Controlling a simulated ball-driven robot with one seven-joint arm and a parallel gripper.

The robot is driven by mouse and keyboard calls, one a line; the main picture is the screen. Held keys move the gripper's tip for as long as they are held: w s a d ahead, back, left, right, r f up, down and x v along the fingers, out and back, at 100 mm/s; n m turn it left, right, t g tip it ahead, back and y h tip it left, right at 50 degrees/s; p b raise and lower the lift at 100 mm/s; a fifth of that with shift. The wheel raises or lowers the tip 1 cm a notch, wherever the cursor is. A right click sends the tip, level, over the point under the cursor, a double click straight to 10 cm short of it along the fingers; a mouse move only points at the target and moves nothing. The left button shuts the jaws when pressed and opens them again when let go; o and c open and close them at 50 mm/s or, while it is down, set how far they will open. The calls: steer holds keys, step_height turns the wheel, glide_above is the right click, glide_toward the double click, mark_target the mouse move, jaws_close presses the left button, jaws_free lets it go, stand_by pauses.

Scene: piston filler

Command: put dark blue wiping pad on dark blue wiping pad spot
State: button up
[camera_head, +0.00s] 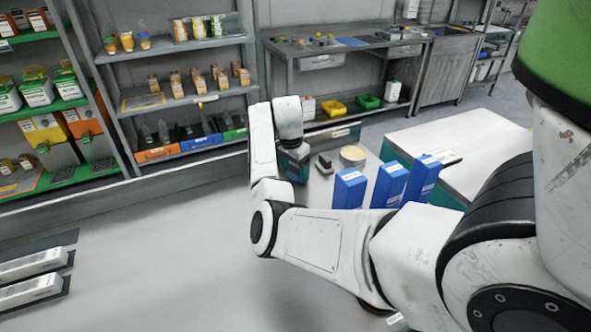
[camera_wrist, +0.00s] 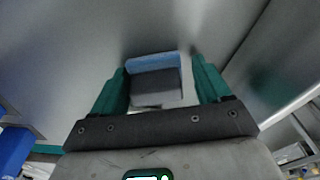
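My gripper (camera_head: 292,165) is low over the grey worktop, beyond my bent arm. In the wrist view, its two teal fingers (camera_wrist: 162,82) are well apart. A block with a blue far strip and a dark grey face (camera_wrist: 155,85) shows between them, apparently the dark blue wiping pad. It lies close to the left finger. A narrow pale strip shows towards the right finger, so I cannot tell if both fingers touch it. In the head view my gripper hides this block. I cannot make out the dark blue wiping pad spot.
A small dark block (camera_head: 324,163) and a round beige disc (camera_head: 353,155) stand just right of my gripper. Several upright blue boxes (camera_head: 350,189) stand nearer on the right. Two pale bars (camera_head: 30,290) lie at the far left. The worktop's left middle (camera_head: 150,260) is clear.

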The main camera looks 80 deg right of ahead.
mark_target(293, 176)
steer(key=shift+s+a+f, duration=0.25)
steer(key=shift+s+f, duration=0.2)
steer(key=shift+f, duration=0.35)
step_height(293, 176, up, 14)
steer(key=w+a, duration=0.1)
steer(key=shift+f, duration=0.15)
steer(key=shift+c, duration=0.3)
stand_by(2.0)
